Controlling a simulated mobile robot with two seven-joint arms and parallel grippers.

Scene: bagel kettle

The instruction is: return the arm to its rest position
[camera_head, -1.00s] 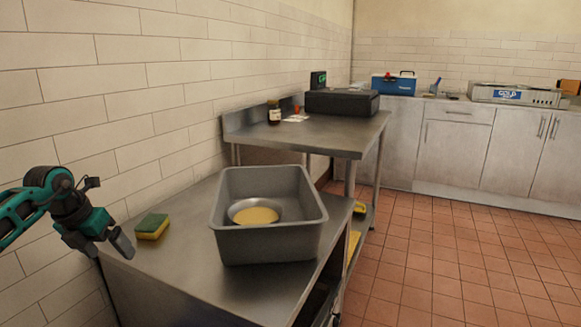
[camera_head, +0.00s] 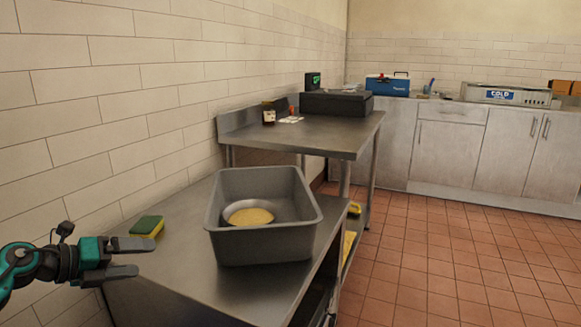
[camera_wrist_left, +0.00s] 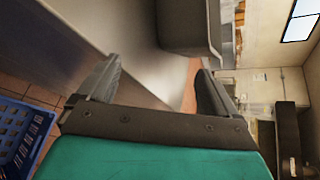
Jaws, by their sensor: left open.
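My left gripper (camera_head: 132,258) is at the left of the head view, above the near left edge of the steel table (camera_head: 185,268). Its two fingers are apart with nothing between them. In the left wrist view the gripper (camera_wrist_left: 158,88) also shows spread, empty fingers. My right gripper is in neither view.
A grey tub (camera_head: 262,247) on the table holds a bowl with yellow contents (camera_head: 250,216). A green and yellow sponge (camera_head: 147,226) lies close beyond my left gripper, near the wall. A blue crate (camera_wrist_left: 22,130) shows low in the wrist view.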

